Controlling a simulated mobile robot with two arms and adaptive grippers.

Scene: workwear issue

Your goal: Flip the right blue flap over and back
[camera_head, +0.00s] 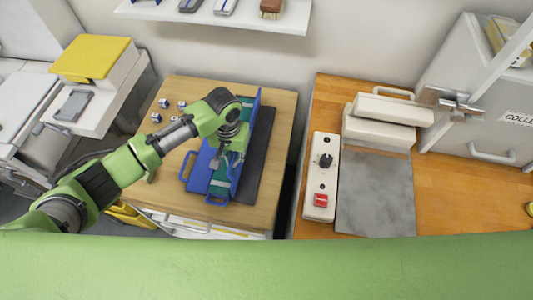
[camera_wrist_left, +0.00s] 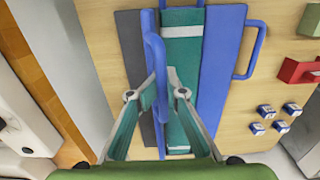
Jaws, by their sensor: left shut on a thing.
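The blue folding board lies on a wooden table, with its left flap (camera_head: 199,168) flat. Its right blue flap (camera_head: 256,108) stands up steeply, almost edge-on; its raised handle shows in the left wrist view (camera_wrist_left: 153,48). A folded teal cloth with a pale stripe lies along the middle of the board (camera_wrist_left: 182,50). My left gripper (camera_head: 231,157) is shut on the right flap near its handle; its fingers close around it in the left wrist view (camera_wrist_left: 156,85). The gripper partly hides the board in the head view. My right gripper is out of view.
A dark grey mat (camera_head: 258,155) lies right of the board. Small blue-and-white blocks (camera_head: 164,103) sit at the table's left. Across a gap to the right, a wooden counter (camera_head: 450,195) holds a white control box (camera_head: 320,178) and a press with a grey plate (camera_head: 376,195).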

